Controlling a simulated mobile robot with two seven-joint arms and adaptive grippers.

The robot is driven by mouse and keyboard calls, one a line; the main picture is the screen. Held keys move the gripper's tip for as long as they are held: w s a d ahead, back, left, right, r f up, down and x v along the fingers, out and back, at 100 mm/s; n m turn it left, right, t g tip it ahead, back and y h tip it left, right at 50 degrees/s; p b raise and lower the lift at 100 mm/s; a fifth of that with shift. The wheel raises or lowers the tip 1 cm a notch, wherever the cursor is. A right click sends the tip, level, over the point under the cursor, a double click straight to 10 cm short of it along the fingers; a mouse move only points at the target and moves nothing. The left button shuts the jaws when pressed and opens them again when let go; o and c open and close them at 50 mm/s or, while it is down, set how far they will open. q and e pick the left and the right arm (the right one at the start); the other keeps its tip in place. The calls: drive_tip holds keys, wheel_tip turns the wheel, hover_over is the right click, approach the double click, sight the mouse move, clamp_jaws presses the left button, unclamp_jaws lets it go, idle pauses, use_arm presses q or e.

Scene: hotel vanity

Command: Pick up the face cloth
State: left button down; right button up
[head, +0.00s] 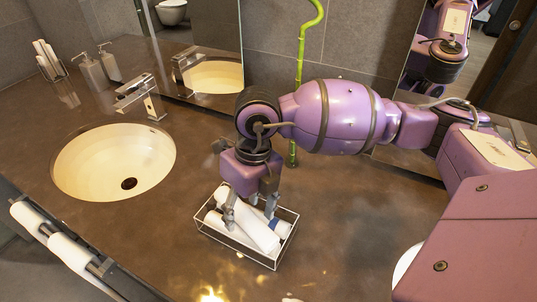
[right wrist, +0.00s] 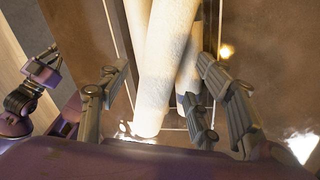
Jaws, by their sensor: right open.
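A rolled white face cloth (head: 254,228) lies lengthwise in a wire-edged tray (head: 222,237) on the counter. It also shows in the right wrist view (right wrist: 165,70), large, with a second pale roll (right wrist: 191,62) lying beside and partly behind it. My right gripper (head: 250,217) points down into the tray from above. In the right wrist view its fingers (right wrist: 158,103) are apart, one on each side of the face cloth. The jaws are open; I cannot tell whether either finger touches the cloth.
A round sink (head: 85,160) with a chrome tap (head: 140,97) lies to the left. Soap dispensers (head: 94,75) stand behind it. A green stalk (head: 300,50) rises behind the tray by the mirror. White rolls (head: 75,252) hang at the front edge. The counter between sink and tray is clear.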

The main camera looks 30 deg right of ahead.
drive_tip(key=shift+r, duration=0.1)
drive_tip(key=c, duration=1.2)
drive_tip(key=shift+w, duration=0.1)
drive_tip(key=shift+c, duration=0.2)
drive_tip(key=shift+r, duration=0.1)
